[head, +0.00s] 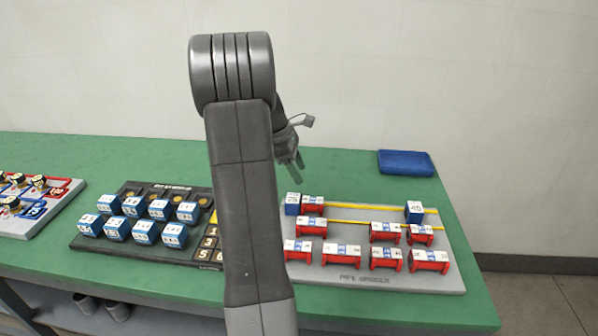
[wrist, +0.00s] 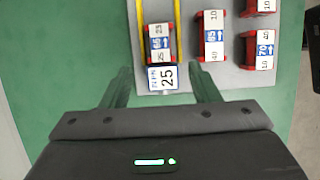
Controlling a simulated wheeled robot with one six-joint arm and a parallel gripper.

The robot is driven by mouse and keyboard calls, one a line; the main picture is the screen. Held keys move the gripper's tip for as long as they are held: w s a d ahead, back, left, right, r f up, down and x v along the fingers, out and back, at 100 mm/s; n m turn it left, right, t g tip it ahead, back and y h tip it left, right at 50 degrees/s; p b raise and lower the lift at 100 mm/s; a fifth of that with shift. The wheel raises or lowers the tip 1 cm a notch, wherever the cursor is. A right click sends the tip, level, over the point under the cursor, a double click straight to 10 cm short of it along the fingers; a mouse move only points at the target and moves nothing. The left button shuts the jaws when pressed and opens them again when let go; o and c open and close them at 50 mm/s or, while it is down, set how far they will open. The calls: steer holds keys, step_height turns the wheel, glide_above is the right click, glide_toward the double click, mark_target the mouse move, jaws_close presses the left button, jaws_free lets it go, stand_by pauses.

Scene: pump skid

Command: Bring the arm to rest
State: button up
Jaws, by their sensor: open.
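My arm (head: 240,180) rises through the middle of the head view and bends over at the top. My gripper (head: 293,160) hangs above the back left part of the grey board (head: 360,279), empty. In the wrist view my gripper (wrist: 162,82) has its two fingers apart.
Red pieces with white tops (head: 429,260) and another blue block (head: 413,212) stand on the grey board with yellow rails. A dark board (head: 95,243) holds several blue blocks. A blue tray (head: 405,163) lies at the back right.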

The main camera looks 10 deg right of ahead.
mark_target(313, 200)
steer(key=shift+f, duration=0.1)
steer(key=x, duration=1.2)
steer(key=shift+d, duration=0.15)
steer(key=shift+r, duration=1.9)
steer(key=shift+f, duration=0.1)
